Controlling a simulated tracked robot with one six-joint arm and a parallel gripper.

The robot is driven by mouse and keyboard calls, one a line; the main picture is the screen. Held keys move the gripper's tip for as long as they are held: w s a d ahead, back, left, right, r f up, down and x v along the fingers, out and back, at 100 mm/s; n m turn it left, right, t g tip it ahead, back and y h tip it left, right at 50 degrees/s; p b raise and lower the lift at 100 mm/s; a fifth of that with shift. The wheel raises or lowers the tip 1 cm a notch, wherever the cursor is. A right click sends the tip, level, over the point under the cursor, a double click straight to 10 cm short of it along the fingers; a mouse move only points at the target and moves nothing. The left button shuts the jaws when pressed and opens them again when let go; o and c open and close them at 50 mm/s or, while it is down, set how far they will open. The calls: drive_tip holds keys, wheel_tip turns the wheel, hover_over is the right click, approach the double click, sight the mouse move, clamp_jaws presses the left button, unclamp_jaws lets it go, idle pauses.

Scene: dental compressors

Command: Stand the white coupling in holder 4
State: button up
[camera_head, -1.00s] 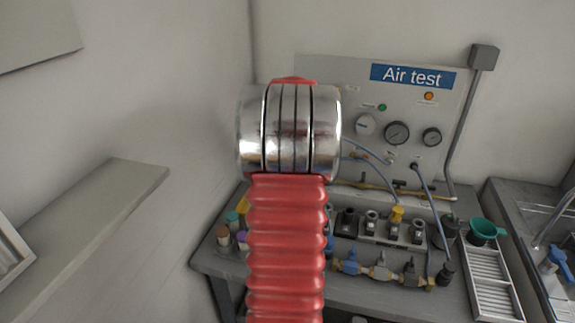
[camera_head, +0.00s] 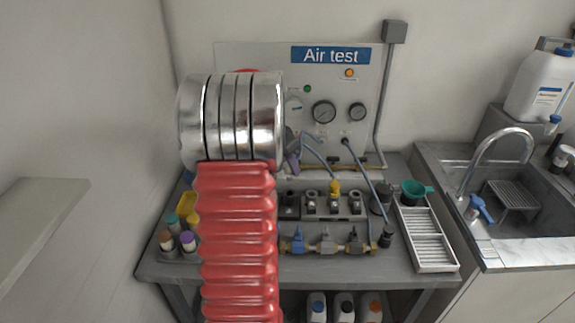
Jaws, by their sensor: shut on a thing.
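My arm, a red ribbed sleeve under a shiny metal joint, stands in front of the left part of the bench. My gripper is not visible; the arm hides whatever is behind it. I cannot make out the white coupling. A grey holder block (camera_head: 322,213) stands on the bench, just right of the arm, with several sockets in a row. A yellow piece (camera_head: 335,188) stands in one socket, between two pale-ringed ones. The left end of the block is close to the arm's edge, and I cannot read any holder numbers.
Valves (camera_head: 327,242) line the bench front. A dark fitting (camera_head: 388,236), green funnel (camera_head: 415,189) and white slotted tray (camera_head: 428,240) are to the right. Blue hoses (camera_head: 366,182) hang from the gauge panel (camera_head: 265,57). Capped bottles (camera_head: 187,243) stand left. A sink (camera_head: 520,220) is far right.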

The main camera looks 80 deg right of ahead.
sight(287, 173)
drive_tip(key=shift+f, duration=0.1)
drive_tip(key=shift+f, duration=2.6)
drive_tip(key=shift+f, duration=1.25)
drive_tip(key=o, duration=1.2)
drive_tip(key=shift+c, duration=0.2)
drive_tip(key=shift+r, duration=0.1)
drive_tip(key=v, duration=1.3)
drive_tip(key=shift+r, duration=0.3)
